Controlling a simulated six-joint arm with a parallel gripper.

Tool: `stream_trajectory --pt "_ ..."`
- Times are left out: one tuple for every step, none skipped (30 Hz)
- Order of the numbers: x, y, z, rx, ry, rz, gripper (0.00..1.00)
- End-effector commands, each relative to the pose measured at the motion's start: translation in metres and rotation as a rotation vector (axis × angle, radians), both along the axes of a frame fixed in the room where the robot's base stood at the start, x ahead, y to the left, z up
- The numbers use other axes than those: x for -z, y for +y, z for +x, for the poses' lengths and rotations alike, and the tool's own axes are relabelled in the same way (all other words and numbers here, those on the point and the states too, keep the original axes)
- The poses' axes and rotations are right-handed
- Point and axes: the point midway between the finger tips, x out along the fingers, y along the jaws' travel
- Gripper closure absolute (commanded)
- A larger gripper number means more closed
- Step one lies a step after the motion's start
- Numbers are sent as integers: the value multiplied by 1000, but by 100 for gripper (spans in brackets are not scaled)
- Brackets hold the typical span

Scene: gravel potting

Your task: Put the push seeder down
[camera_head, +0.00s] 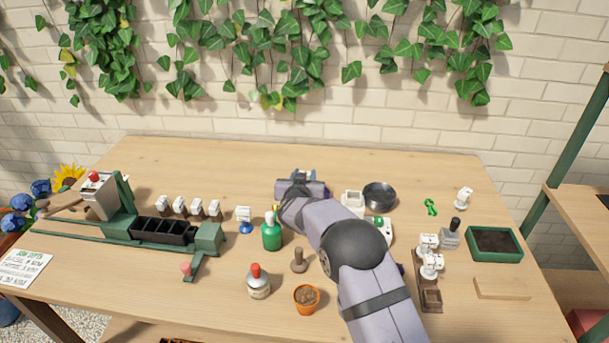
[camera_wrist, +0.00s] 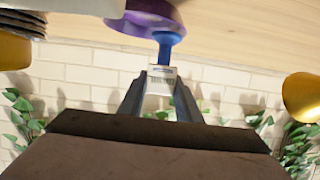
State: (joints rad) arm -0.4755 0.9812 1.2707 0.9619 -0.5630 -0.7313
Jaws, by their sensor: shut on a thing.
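My gripper (camera_wrist: 161,98) is shut on a small white block, which I take to be the handle of the push seeder (camera_wrist: 163,72). A blue stem (camera_wrist: 166,45) runs from the block toward the wooden tabletop. A purple round part lies beside the stem; I cannot tell whether it belongs to the seeder or whether the seeder touches the table. In the head view my gripper (camera_head: 303,177) is near the back middle of the table, and my arm hides most of what it holds.
A green bottle (camera_head: 271,236) and a white block on a blue base (camera_head: 245,219) stand left of my arm. A black round dish (camera_head: 380,195) stands to the right. A green-rimmed tray (camera_head: 494,259) is at the far right. The table's back left strip is clear.

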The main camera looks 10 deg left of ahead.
Motion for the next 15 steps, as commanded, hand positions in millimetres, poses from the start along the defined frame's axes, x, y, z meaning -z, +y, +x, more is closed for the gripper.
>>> stream_trajectory --pt "2 0 0 0 -1 0 92" --pt "1 0 0 0 -1 0 62" --pt "1 0 0 0 -1 0 52" --pt "1 0 0 0 0 0 50" --pt "1 0 0 0 0 0 50" --pt "1 0 0 0 0 0 50" --pt "1 0 0 0 0 0 50" --pt "1 0 0 0 0 0 50" --pt "1 0 0 0 0 0 50" --pt "1 0 0 0 0 0 50" --pt "1 0 0 0 0 0 50" --pt "1 0 0 0 0 0 50" --pt "0 0 0 0 0 0 50" --pt "-1 0 0 0 0 0 50" --pt "-2 0 0 0 0 0 50"
